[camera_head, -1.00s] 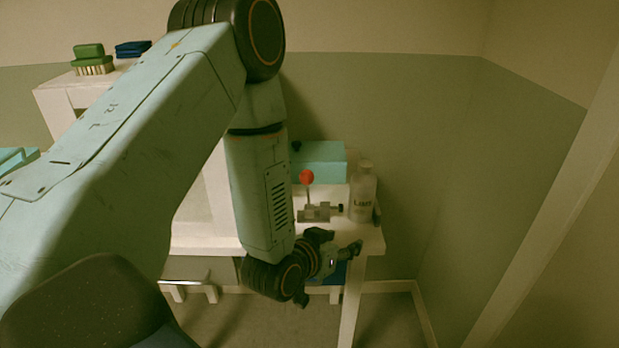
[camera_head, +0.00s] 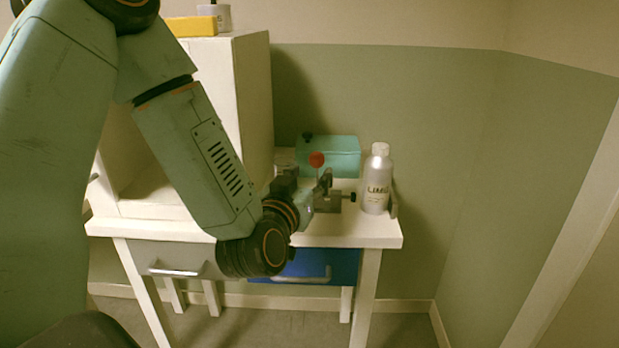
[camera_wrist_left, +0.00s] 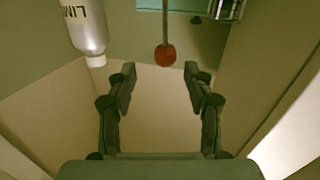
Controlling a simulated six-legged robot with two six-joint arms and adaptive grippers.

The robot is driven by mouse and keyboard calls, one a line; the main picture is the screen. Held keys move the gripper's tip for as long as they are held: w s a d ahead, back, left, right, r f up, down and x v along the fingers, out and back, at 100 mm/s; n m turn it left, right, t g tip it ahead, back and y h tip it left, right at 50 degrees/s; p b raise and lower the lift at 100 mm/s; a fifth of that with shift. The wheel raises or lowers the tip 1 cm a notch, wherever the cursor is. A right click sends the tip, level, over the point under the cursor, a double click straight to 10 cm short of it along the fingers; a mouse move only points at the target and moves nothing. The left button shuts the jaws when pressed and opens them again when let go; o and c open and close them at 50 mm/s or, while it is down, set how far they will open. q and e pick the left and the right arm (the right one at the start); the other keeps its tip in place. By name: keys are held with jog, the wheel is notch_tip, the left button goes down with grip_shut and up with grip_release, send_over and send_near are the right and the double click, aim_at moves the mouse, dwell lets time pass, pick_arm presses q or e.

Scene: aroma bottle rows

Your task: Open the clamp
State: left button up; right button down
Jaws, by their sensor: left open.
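The clamp (camera_head: 334,197) is a small grey metal device on the white table, with a lever topped by a red ball knob (camera_head: 316,159). My left gripper (camera_head: 312,187) is beside the clamp and partly covers it in the head view. In the left wrist view, my left gripper (camera_wrist_left: 160,76) is open, its fingers spread with nothing between them. The red knob (camera_wrist_left: 165,56) shows there just beyond the fingertips, roughly centred between them. The clamp's metal body (camera_wrist_left: 227,9) is cut off at the top edge. My right gripper is not in view.
A labelled silver bottle (camera_head: 376,180) stands right of the clamp; it also shows in the left wrist view (camera_wrist_left: 86,30). A teal box (camera_head: 335,157) is behind the clamp. A white cabinet (camera_head: 250,100) stands to the left. The table (camera_head: 350,236) has a blue drawer (camera_head: 342,266) below.

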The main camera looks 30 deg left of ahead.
aim_at(314, 161)
pick_arm(q)
jog(key=shift+y, duration=0.3)
jog(key=shift+a+r+b+x, duration=0.15)
jog(key=shift+b+x, duration=0.35)
jog(key=shift+x, duration=1.4)
jog(key=shift+a+r+b+x, duration=0.1)
jog(key=shift+b+x, duration=0.35)
jog(key=shift+x, duration=1.5)
jog(key=shift+s, duration=0.15)
grip_shut()
